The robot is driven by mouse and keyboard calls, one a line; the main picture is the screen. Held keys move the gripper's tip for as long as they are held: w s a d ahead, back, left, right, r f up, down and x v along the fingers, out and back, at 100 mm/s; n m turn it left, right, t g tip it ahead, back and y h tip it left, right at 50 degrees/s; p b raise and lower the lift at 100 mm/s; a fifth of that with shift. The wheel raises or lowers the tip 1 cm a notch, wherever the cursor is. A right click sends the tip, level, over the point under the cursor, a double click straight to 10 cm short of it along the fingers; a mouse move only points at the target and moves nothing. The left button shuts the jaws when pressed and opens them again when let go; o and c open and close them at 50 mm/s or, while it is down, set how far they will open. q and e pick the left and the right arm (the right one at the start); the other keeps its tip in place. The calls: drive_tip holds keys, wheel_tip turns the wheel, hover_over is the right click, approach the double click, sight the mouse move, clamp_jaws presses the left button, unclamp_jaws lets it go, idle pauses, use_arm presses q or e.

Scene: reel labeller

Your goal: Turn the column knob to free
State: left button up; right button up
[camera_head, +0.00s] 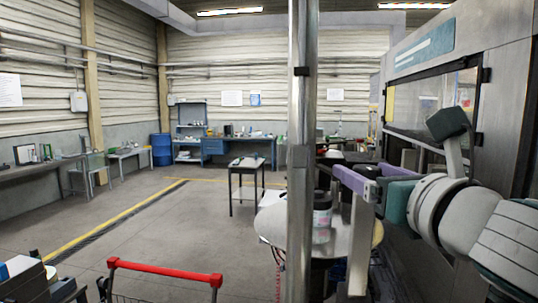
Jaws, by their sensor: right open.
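A bare metal column (302,110) stands upright in the middle of the head view, from top to bottom. A small dark fitting (302,71) sits on it high up; I cannot tell whether it is the knob, and no knob or free mark can be read. My right gripper (351,176), with purple finger parts, comes in from the right and is open. Its tips are close to the right side of the column in the picture; I cannot tell whether they touch anything. My left gripper is not in view.
A pale round plate (273,222) carries a dark-lidded jar (322,217) low behind the column. A large grey machine with a window (424,105) fills the right. A red-handled cart (165,272) stands at front left. Workbenches line the back; the floor left is mostly clear.

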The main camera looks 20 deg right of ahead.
sight(357, 167)
drive_tip(key=shift+p+x, duration=0.35)
drive_tip(key=shift+x, duration=1.4)
drive_tip(key=shift+c, duration=0.3)
clamp_jaws()
